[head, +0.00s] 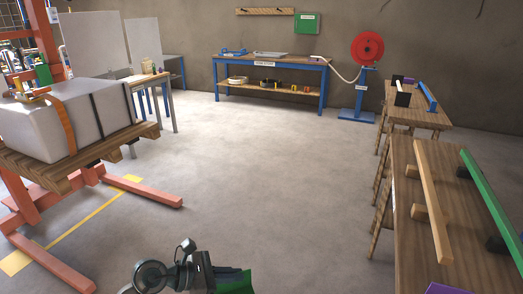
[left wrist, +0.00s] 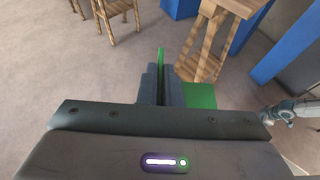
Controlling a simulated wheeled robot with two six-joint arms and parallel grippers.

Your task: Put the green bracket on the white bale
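The white bale (head: 50,122) lies on a wooden pallet (head: 140,135) at the left of the head view, bound by an orange strap and dark straps. My left gripper (head: 215,276) is at the bottom of the head view, over open floor and well apart from the bale. The green bracket (head: 236,283) is beside its fingers, partly cut off by the frame edge. In the left wrist view the fingers (left wrist: 161,86) are closed around one thin plate of the green bracket (left wrist: 200,95); its other plate sticks out to the right.
An orange lift frame (head: 140,189) with long floor legs carries the pallet. Wooden benches (head: 408,215) with coloured bars stand at the right. A blue workbench (head: 270,65) and red hose reel (head: 367,49) are at the back. The middle floor is clear.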

